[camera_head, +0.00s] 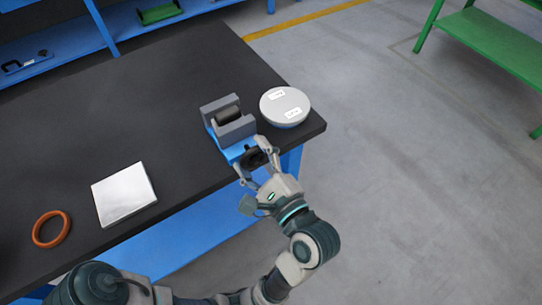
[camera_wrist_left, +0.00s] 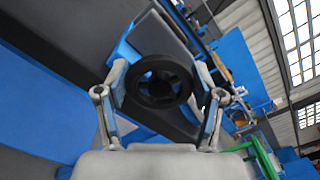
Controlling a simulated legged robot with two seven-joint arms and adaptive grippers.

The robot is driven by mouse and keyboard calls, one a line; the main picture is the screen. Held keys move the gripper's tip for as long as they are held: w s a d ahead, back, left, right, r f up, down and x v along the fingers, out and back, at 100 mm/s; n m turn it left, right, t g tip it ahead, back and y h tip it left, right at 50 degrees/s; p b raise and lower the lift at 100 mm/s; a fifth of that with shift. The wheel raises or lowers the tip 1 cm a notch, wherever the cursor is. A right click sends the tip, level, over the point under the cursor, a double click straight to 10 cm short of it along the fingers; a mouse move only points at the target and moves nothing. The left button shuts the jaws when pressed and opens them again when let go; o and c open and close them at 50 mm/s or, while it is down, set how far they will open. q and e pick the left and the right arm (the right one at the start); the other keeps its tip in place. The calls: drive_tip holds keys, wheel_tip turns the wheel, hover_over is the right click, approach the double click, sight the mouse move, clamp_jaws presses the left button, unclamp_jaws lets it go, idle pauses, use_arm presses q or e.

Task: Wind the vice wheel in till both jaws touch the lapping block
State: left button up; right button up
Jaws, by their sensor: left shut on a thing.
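The blue vice (camera_head: 238,150) stands near the table's right corner, with a grey far jaw (camera_head: 210,107) and a grey near jaw (camera_head: 238,132). The dark lapping block (camera_head: 228,115) sits between the jaws. I cannot tell whether either jaw touches it. The black vice wheel (camera_head: 254,158) is on the vice's near side. My left gripper (camera_head: 256,172) is shut on the wheel. In the left wrist view, its fingers (camera_wrist_left: 160,95) flank the round black wheel (camera_wrist_left: 134,82) on both sides. My right gripper is in neither view.
A pale round disc with labels (camera_head: 285,106) stands just right of the vice. A silver plate (camera_head: 124,194) and an orange ring (camera_head: 51,229) lie to the left on the dark tabletop (camera_head: 130,125). The table between plate and vice is clear. A green bench (camera_head: 490,40) stands far right.

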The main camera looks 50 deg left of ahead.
use_arm(q)
drive_tip(key=shift+f+n+b, duration=0.2)
drive_tip(key=shift+n+b, duration=0.8)
drive_tip(key=shift+n, duration=1.4)
drive_tip(key=shift+s, duration=0.1)
drive_tip(key=o, duration=1.1)
drive_tip(key=shift+o, duration=0.2)
drive_tip(key=d, duration=1.2)
drive_tip(key=shift+s, duration=0.4)
